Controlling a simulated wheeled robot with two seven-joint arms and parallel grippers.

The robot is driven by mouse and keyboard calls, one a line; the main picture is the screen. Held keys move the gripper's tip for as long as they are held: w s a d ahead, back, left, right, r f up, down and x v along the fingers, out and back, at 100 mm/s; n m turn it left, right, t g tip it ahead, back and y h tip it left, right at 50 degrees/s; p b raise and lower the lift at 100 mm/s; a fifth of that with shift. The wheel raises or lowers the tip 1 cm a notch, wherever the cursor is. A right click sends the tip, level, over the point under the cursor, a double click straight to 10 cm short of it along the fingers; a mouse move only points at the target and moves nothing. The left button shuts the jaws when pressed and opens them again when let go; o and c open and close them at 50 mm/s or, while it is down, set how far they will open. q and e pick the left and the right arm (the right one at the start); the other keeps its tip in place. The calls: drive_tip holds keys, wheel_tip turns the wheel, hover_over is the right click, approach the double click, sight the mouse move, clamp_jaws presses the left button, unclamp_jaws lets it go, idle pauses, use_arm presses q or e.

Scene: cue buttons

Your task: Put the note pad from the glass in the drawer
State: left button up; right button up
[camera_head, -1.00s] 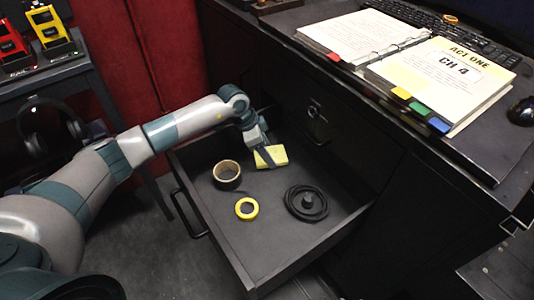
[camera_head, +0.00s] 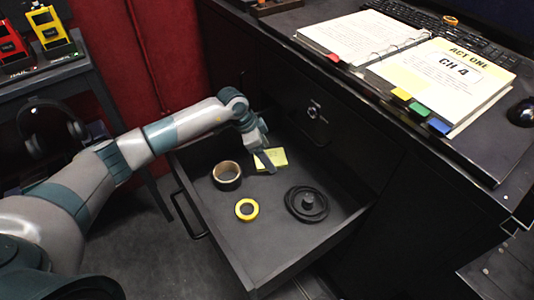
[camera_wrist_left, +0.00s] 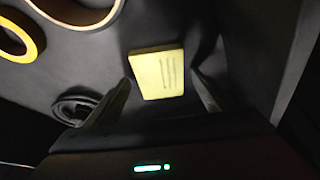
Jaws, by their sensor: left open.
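The yellow note pad (camera_head: 275,158) lies on the floor of the open drawer (camera_head: 252,248), near its back left part. In the left wrist view the note pad (camera_wrist_left: 158,75) shows dark lines on its face and sits between the spread fingers, with a gap on each side. My left gripper (camera_head: 268,158) is open just over the pad and hides part of it in the head view. No glass shows in these frames. My right gripper is out of view.
In the drawer are a dark tape roll (camera_head: 227,175), a small yellow ring (camera_head: 246,209) and a black coiled cable (camera_head: 306,203). An open binder (camera_head: 440,75) lies on the desk above. Headphones (camera_head: 50,130) are on the left shelf.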

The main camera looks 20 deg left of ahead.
use_arm(q)
drive_tip(key=p+v, duration=0.1)
drive_tip(key=v, duration=1)
drive_tip(key=shift+r, duration=0.25)
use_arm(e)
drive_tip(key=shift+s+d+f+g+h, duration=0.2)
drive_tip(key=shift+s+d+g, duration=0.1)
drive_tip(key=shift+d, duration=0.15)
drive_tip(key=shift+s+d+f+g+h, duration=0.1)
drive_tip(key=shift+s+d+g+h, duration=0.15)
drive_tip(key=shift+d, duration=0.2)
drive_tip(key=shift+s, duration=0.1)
use_arm(q)
drive_tip(key=shift+r, duration=0.15)
